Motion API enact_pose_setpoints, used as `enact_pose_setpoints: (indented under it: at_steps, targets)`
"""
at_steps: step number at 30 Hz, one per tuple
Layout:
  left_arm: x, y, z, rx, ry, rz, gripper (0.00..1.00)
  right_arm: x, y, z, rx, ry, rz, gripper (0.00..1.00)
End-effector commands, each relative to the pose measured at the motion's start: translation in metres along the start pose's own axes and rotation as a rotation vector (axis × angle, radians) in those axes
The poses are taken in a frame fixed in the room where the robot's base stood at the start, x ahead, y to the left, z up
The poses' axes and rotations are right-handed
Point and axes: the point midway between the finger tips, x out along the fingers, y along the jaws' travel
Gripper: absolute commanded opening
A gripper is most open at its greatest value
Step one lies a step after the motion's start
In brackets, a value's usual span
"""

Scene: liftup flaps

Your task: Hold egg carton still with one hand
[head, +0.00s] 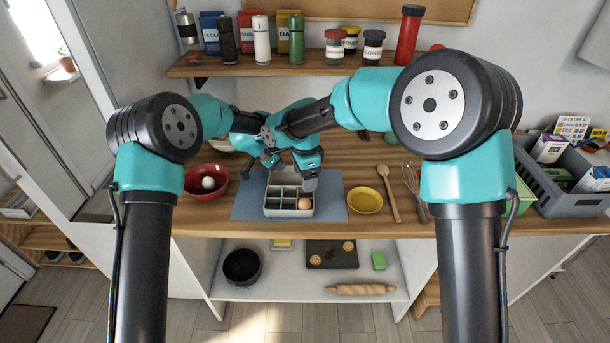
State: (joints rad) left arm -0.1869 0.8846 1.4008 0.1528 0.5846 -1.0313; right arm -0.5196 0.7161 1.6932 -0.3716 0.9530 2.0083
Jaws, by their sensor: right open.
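A grey egg carton (289,212) with several compartments sits on a blue mat (332,208) on the wooden counter. A brown egg (304,203) rests in its front right compartment. A white egg (208,183) lies in a red bowl (193,188) left of the mat. My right gripper (310,182) is open, low over the right back of the carton; I cannot tell whether it touches it. My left gripper (270,162) is just behind and above the carton's back left. The two grippers are close together and overlap in view, and the left one's fingers are unclear.
A yellow bowl (365,200), a wooden spoon (389,192) and a whisk (415,192) lie right of the mat. A grey crate (560,198) stands at the far right. A shelf (280,68) with jars and bottles runs along the wall behind.

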Motion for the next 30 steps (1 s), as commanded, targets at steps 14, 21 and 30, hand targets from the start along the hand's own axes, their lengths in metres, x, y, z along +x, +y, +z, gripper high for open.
enact_pose_setpoints:
  at_steps: [14,21,30]
  targets:
    - [-0.028,-0.001,-0.018,0.003,0.004,-0.005,0.00,0.000,0.000,0.000,0.000,0.000,0.000,0.72]
    - [-0.041,-0.001,-0.025,0.003,0.004,-0.005,0.00,0.000,0.000,0.000,0.000,0.000,0.000,0.72]
    - [-0.050,-0.001,-0.031,0.002,0.003,-0.004,0.00,0.000,0.000,0.000,0.000,0.000,0.000,0.72]
